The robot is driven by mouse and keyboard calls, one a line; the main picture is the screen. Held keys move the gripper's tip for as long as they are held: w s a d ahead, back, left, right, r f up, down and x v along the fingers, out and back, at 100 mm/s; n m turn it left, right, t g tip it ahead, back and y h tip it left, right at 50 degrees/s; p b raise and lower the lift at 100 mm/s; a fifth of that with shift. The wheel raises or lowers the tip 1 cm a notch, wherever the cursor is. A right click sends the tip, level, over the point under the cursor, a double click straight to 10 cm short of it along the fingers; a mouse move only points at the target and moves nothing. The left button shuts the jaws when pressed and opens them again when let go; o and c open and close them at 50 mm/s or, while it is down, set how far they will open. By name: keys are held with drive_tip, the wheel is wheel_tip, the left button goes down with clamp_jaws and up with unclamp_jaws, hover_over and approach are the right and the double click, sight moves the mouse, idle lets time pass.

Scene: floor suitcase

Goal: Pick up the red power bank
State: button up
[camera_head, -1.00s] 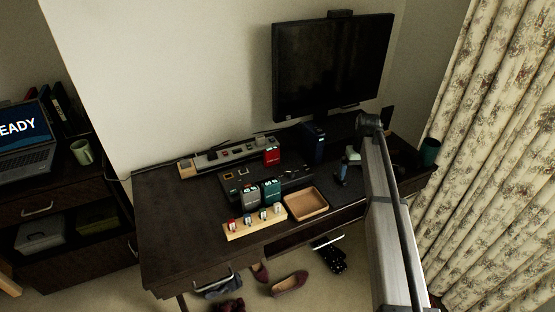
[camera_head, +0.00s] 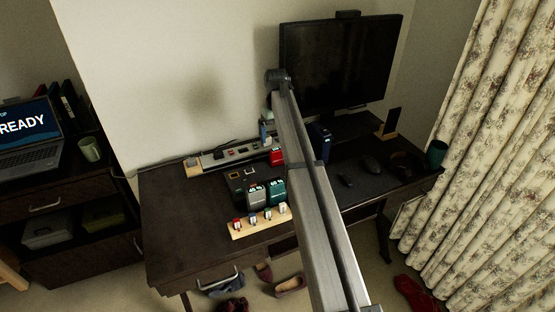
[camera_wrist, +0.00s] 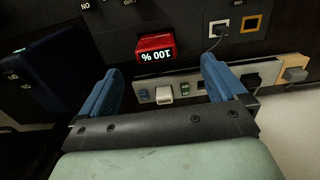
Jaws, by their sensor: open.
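The red power bank (camera_head: 277,157) stands at the back of the dark desk, at the right end of the grey power strip, partly hidden by my arm. In the wrist view the red power bank (camera_wrist: 155,46) shows "100 %" upside down, just beyond my fingertips. My gripper (camera_wrist: 160,68) is open, its two blue fingers spread to either side with nothing between them. In the head view my gripper (camera_head: 265,132) hangs above the back of the desk, up and left of the power bank, apart from it.
The power strip (camera_head: 225,156) runs along the wall. A dark blue box (camera_head: 320,136) stands right of the red one, below the monitor (camera_head: 340,62). The desk's left part is clear.

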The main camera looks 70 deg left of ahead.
sight(278, 156)
wheel_tip(278, 156, down, 6)
drive_tip(key=shift+f, duration=0.1)
drive_tip(key=shift+w+a+f, duration=0.1)
drive_tip(key=shift+w+f, duration=0.1)
drive_tip(key=shift+f, duration=1.2)
drive_tip(key=shift+w+a+f, duration=0.1)
drive_tip(key=shift+w+f, duration=0.05)
drive_tip(key=shift+f, duration=1.2)
drive_tip(key=shift+c, duration=0.2)
drive_tip(key=shift+r, duration=0.15)
drive_tip(key=c, duration=1.3)
